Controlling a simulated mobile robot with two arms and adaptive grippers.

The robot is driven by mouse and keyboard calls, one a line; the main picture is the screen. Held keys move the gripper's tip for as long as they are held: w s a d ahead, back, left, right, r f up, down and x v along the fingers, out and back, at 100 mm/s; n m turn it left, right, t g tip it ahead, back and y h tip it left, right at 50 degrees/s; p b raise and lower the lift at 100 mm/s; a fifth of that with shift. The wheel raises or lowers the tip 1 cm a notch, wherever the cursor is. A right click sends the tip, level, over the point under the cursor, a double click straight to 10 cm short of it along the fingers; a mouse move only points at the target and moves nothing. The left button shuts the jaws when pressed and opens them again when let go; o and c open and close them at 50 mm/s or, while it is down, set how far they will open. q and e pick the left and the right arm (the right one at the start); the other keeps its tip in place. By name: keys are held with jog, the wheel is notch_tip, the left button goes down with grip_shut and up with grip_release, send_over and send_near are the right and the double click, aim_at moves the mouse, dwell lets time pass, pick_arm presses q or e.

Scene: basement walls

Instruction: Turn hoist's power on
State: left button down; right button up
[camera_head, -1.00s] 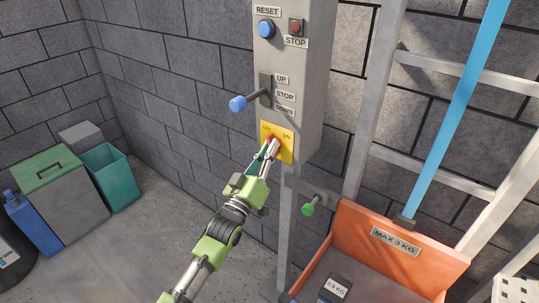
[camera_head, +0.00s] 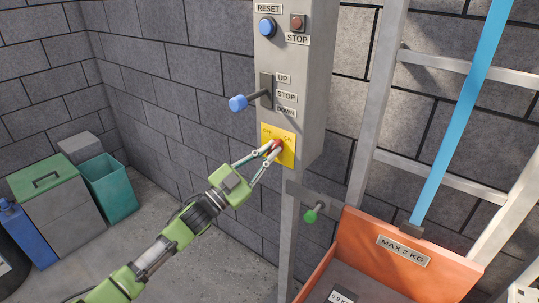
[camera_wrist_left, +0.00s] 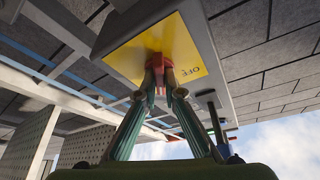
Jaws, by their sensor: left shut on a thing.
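The hoist's grey control box (camera_head: 295,70) stands upright at the wall. Low on its front is a yellow plate (camera_head: 286,160) marked OFF on the left and ON on the right. My left gripper (camera_head: 272,149) reaches up to this plate from the lower left. Its fingertips are shut on a red switch knob (camera_head: 277,145), whose visible red part lies toward the ON side. The wrist view shows the red knob (camera_wrist_left: 159,72) between the two fingertips (camera_wrist_left: 163,92), with OFF at the right. The fingers partly hide the knob, so its exact angle is unclear. My right gripper is out of view.
Above the plate are a blue-tipped lever (camera_head: 238,103), a blue reset button (camera_head: 267,26) and a red stop button (camera_head: 297,22). A green knob (camera_head: 310,216) is below. An orange hoist tray (camera_head: 440,272) stands at right, bins (camera_head: 109,187) at left.

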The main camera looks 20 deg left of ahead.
pick_arm(q)
jog(key=shift+a+m+g+h, duration=0.1)
jog(key=shift+m+g+h, duration=0.25)
jog(key=shift+m, duration=0.7)
jog(key=shift+m+g+h, duration=0.15)
jog(key=shift+m+g, duration=0.3)
jog(key=shift+m, duration=0.9)
jog(key=c, duration=2.2)
grip_release()
jog(key=shift+o, duration=0.2)
jog(key=v, duration=1.2)
jog(key=shift+w, duration=0.1)
